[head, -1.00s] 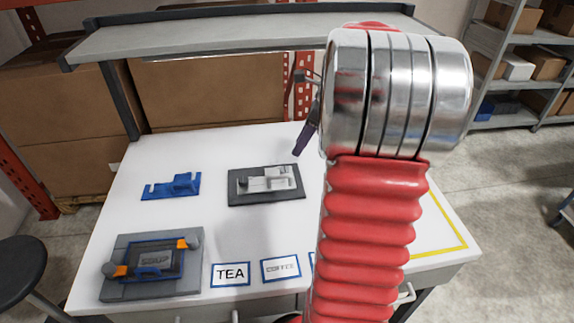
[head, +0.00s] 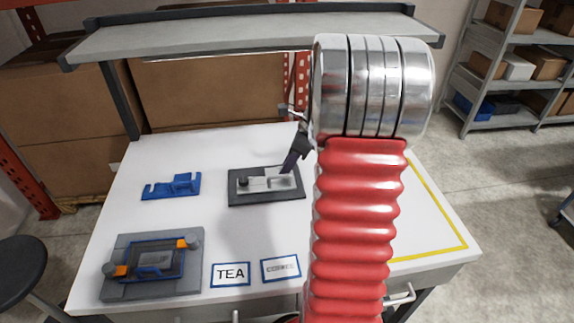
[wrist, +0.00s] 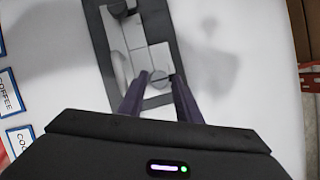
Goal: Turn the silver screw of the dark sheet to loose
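The dark sheet (head: 236,199) lies on the white table and carries a light grey fitting (head: 256,184). In the wrist view the sheet (wrist: 98,45) runs up from the fingertips, with the fitting (wrist: 135,42) on it. A small round silver screw (wrist: 160,79) shows at the sheet's near end, between the fingertips. A darker round knob (wrist: 118,9) sits at the far end. My gripper (wrist: 160,76) has its two dark purple fingers apart, on either side of the screw; contact cannot be told. In the head view my gripper (head: 285,170) is over the sheet's right part.
A blue bracket (head: 172,187) lies left of the sheet. A grey fixture (head: 150,284) with orange clips is front left. A TEA card (head: 231,273) and a COFFEE card (head: 281,268) lie along the front. A shelf (head: 250,36) spans the back. A yellow outline (head: 440,207) marks the right side.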

